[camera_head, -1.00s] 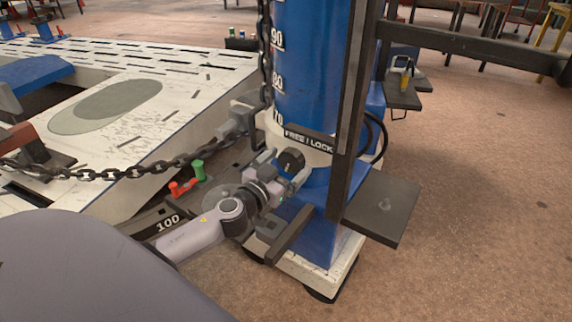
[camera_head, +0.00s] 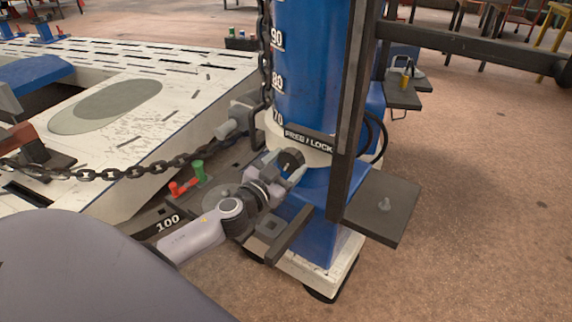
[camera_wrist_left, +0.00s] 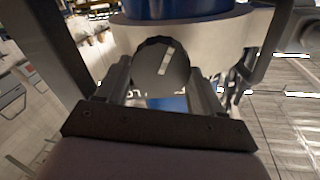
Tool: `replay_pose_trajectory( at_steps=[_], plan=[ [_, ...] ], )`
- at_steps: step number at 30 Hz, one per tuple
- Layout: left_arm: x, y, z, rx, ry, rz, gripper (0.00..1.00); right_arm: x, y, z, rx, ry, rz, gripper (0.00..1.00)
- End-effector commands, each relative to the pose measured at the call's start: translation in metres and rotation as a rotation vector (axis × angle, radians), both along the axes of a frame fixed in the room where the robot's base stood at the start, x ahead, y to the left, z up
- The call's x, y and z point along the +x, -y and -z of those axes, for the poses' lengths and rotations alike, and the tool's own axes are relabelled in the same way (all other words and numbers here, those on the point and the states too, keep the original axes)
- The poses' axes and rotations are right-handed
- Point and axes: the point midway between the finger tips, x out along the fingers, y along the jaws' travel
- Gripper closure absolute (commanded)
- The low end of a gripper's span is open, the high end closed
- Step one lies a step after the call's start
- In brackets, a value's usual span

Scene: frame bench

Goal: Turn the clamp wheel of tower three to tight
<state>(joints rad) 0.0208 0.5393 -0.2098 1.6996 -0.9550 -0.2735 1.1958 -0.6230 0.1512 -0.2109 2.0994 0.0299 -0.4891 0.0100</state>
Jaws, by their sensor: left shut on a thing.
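The blue tower (camera_head: 308,60) stands upright with a white collar at its lower part and a scale up its side. The dark round clamp wheel (camera_head: 291,160) sits on the collar, just below the FREE / LOCK label (camera_head: 309,139). In the left wrist view the wheel (camera_wrist_left: 161,64) shows a pale mark on its face, tilted a little from upright. My left gripper (camera_head: 284,168) is shut on the wheel, with one finger at each side of it. My right gripper is not in view.
A dark chain (camera_head: 135,171) hangs across the white bench (camera_head: 150,65) at left. A dark upright post (camera_head: 352,120) stands just right of the wheel. A dark plate (camera_head: 383,208) juts out at lower right.

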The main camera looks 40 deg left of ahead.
Motion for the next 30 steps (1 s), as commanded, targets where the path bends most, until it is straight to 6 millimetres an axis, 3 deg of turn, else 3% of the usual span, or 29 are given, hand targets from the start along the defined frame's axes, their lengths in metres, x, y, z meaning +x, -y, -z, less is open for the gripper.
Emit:
replay_pose_trajectory(
  at_steps=[30],
  plan=[
    [0.0,0.0027,0.0024,0.948,-0.026,0.001,0.63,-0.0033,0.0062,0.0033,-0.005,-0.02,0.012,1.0]
  ],
)
